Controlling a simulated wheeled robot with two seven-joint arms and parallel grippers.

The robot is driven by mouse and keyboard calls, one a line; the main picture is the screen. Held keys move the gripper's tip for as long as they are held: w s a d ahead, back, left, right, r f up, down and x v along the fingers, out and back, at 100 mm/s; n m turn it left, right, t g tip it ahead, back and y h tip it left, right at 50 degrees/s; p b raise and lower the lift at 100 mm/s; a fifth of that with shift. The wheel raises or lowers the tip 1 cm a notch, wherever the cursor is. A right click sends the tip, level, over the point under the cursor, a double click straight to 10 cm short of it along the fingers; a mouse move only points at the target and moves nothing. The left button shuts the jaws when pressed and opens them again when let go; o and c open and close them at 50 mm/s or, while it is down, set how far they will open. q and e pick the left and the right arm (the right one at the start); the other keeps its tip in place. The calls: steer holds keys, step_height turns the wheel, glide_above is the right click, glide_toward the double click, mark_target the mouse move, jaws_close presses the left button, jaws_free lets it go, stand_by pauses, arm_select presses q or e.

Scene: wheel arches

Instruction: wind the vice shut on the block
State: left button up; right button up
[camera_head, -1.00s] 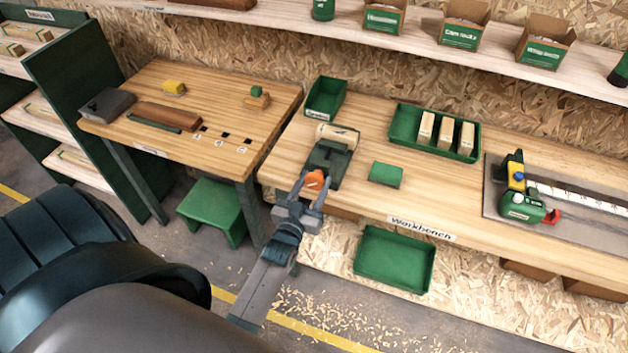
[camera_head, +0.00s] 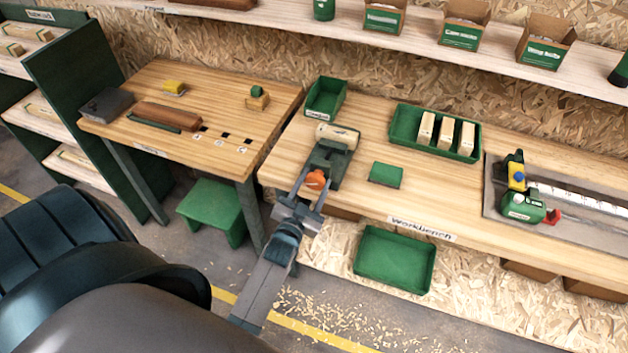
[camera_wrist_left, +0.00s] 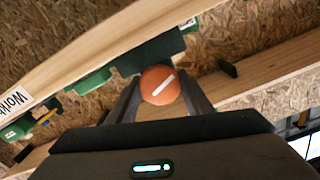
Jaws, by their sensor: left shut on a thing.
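A dark green vice (camera_head: 327,166) stands at the workbench's front edge, left of its middle. A pale wooden block (camera_head: 338,136) sits at the vice's back end; I cannot tell whether the jaws touch it. An orange knob (camera_head: 316,180) is on the vice's front end. My left gripper (camera_head: 312,188) is shut on the knob, one finger on each side. The wrist view shows the orange knob (camera_wrist_left: 160,85) with a white line, tilted, between the fingertips, and the green vice (camera_wrist_left: 150,52) behind it. My right gripper is not in view.
On the workbench (camera_head: 375,205), a small green block (camera_head: 385,174) lies right of the vice. A green bin (camera_head: 325,97) and a green tray (camera_head: 400,135) with pale blocks stand behind. A green stop device (camera_head: 522,205) is at right. A green tray (camera_head: 394,259) lies below.

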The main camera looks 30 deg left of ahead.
arm_select(q)
steer(key=o, duration=1.1)
steer(key=shift+c, duration=0.2)
steer(key=shift+s, duration=0.1)
steer(key=shift+s+d+f, duration=0.15)
steer(key=shift+s, duration=0.3)
steer(key=b+v, duration=0.6)
steer(key=v, duration=1)
steer(key=shift+s+d, duration=0.1)
steer(key=shift+d, duration=0.05)
